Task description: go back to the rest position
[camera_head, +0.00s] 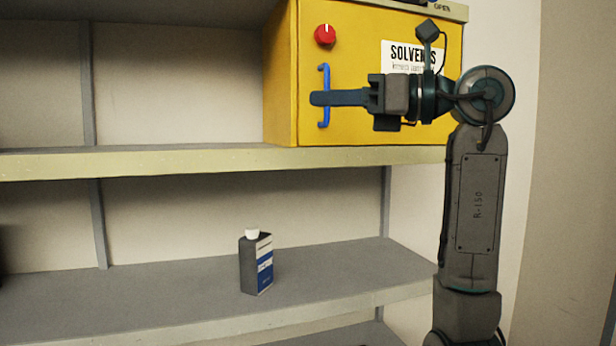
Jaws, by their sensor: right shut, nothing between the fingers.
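My right gripper (316,98) is shut and empty. Its arm comes in from the right, and its fingers point left, overlapping the middle of the blue handle (323,72) on the front of the yellow solvents cabinet (345,130). I cannot tell whether the fingers touch the handle or are only in front of it. The cabinet front looks shut. My left gripper is not in view.
The cabinet stands on the upper shelf (150,162) and has a red knob (325,34) and a label (402,58), partly hidden by my arm. A dark bottle (256,265) with a white cap stands on the lower shelf (150,305). Both shelves are otherwise mostly clear.

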